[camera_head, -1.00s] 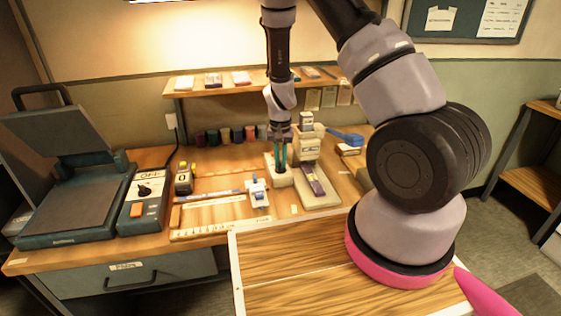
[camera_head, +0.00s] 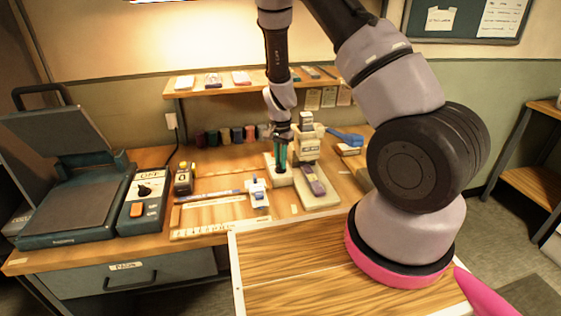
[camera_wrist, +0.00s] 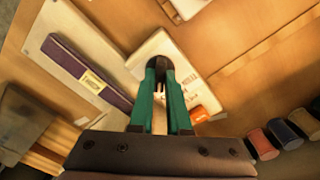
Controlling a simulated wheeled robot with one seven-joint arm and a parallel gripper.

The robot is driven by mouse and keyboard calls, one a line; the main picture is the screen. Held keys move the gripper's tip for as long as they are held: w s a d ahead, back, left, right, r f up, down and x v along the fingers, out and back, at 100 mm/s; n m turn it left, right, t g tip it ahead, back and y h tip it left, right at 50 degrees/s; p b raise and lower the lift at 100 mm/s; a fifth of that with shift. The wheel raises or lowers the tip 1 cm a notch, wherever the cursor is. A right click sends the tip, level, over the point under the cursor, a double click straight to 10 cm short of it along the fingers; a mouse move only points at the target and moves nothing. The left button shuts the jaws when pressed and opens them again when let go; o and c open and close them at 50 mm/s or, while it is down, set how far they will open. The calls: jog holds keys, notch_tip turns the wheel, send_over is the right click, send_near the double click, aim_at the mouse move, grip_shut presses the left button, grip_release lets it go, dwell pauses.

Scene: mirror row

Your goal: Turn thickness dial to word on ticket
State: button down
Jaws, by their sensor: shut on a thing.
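My gripper (camera_head: 281,157) points down over a low white block (camera_head: 271,163) at the middle of the bench. In the wrist view its green fingers (camera_wrist: 159,68) are shut on a dark round knob (camera_wrist: 157,62) on top of that block (camera_wrist: 146,47). Printed words stand on the block beside the knob, too small and partly covered to read fully. An orange patch (camera_wrist: 199,114) shows at the block's edge. I cannot tell which word the knob points at. I cannot make out the ticket for certain.
A pale device with a purple bar (camera_head: 314,181) stands close to the right of the block. A press with a control box (camera_head: 145,196) marked OFF is at left. Several coloured pots (camera_head: 224,136) line the back. A wood-topped surface (camera_head: 300,262) is in front.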

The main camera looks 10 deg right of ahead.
jog(key=shift+w, duration=0.1)
jog(key=c, duration=0.9)
grip_release()
notch_tip(320, 180, up, 11)
jog(key=shift+f, duration=0.1)
